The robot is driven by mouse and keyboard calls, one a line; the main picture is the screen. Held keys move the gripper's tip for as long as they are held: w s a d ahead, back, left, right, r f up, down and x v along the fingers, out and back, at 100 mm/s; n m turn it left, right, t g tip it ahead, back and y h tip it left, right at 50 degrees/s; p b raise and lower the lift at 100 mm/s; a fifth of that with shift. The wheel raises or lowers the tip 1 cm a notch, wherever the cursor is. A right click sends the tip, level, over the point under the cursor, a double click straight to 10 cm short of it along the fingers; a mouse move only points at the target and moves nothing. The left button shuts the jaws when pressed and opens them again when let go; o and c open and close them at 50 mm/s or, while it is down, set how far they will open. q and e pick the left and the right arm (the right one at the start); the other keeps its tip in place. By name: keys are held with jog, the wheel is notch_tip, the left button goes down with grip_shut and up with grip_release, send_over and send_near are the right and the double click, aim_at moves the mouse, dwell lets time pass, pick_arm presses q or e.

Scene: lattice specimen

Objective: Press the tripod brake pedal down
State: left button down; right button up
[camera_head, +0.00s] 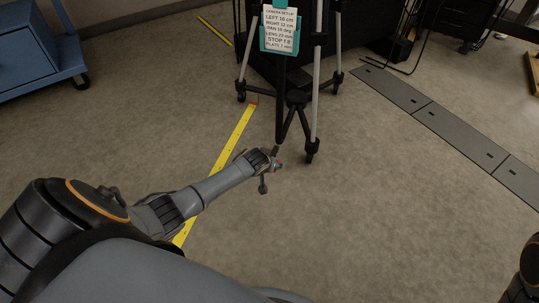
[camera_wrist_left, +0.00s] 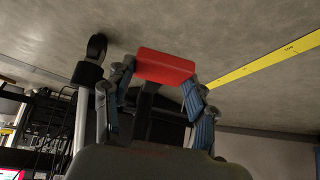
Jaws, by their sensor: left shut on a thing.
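The tripod (camera_head: 317,75) stands on wheeled legs ahead of me in the head view. A red block, which looks like the brake pedal (camera_wrist_left: 165,66), sits between the fingers of my left gripper (camera_wrist_left: 158,80) in the left wrist view, with a dark bar behind it. The fingers are shut on its sides. In the head view my left gripper (camera_head: 273,160) is low beside the tripod's front leg, and the pedal is mostly hidden there. Whether the pedal is up or down cannot be told. My right gripper is out of view.
A teal-framed setup card (camera_head: 281,28) hangs on the tripod. Yellow measuring tape (camera_head: 232,140) runs along the floor under my left arm. A blue cart (camera_head: 38,50) stands at far left, and grey floor plates (camera_head: 440,120) lie at right. The floor between is clear.

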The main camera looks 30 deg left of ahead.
pick_arm(q)
jog(key=shift+s+f+t, duration=0.1)
jog(key=shift+f+t, duration=0.7)
jog(key=shift+f, duration=0.55)
jog(key=shift+s+f, duration=0.1)
jog(key=shift+c, duration=2.2)
grip_release()
jog(key=v, duration=1.2)
jog(key=shift+d, duration=0.2)
